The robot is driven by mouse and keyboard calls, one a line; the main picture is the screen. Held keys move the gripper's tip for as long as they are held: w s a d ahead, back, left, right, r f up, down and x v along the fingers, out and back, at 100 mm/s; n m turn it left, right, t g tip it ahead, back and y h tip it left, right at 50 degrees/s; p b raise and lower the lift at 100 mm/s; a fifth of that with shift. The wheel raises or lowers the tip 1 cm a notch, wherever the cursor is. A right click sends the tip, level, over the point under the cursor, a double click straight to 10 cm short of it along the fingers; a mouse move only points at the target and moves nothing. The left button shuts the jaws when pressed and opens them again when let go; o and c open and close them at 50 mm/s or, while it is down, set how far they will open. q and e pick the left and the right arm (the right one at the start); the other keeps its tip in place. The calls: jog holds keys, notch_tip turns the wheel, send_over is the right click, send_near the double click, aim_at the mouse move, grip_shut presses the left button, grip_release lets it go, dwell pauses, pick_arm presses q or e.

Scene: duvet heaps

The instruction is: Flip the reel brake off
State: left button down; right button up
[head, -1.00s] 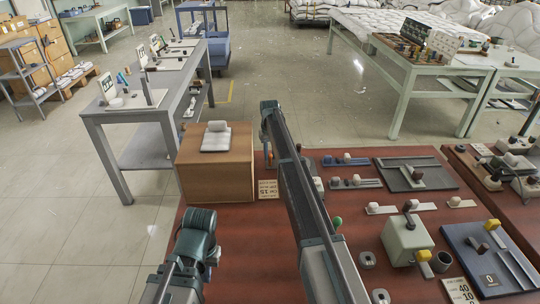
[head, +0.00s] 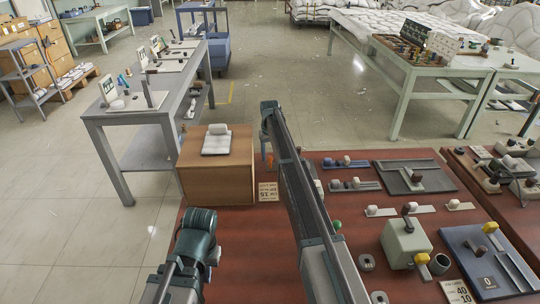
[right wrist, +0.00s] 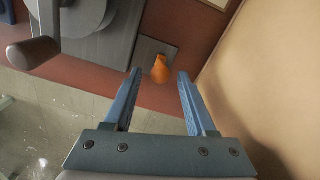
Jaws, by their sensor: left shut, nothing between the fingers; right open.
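In the right wrist view an orange lever (right wrist: 160,69), which looks like the reel brake, stands on a small grey plate (right wrist: 147,50). The grey reel (right wrist: 118,40) with a crank handle (right wrist: 33,52) is beside it, partly out of frame. My right gripper (right wrist: 159,76) is open; the lever shows between its fingertips with gaps on both sides. I cannot tell how deep it lies between them. In the head view an orange bit (head: 270,160) shows beside my right arm, which hides most of the reel. My left gripper (head: 213,257) is low at the left, shut and empty.
A brown box (head: 215,178) stands left of the lever; its tan wall (right wrist: 275,75) is close to the right finger in the wrist view. A printed card (head: 268,191) lies beside it. Several fixtures, including a green-grey box (head: 405,243), fill the red-brown table's right side.

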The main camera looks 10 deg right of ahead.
aim_at(270, 157)
notch_tip(270, 157, up, 12)
jog(key=p, duration=1.1)
jog(key=shift+s+r+p, duration=0.2)
jog(key=shift+p, duration=0.1)
jog(key=shift+a, duration=0.1)
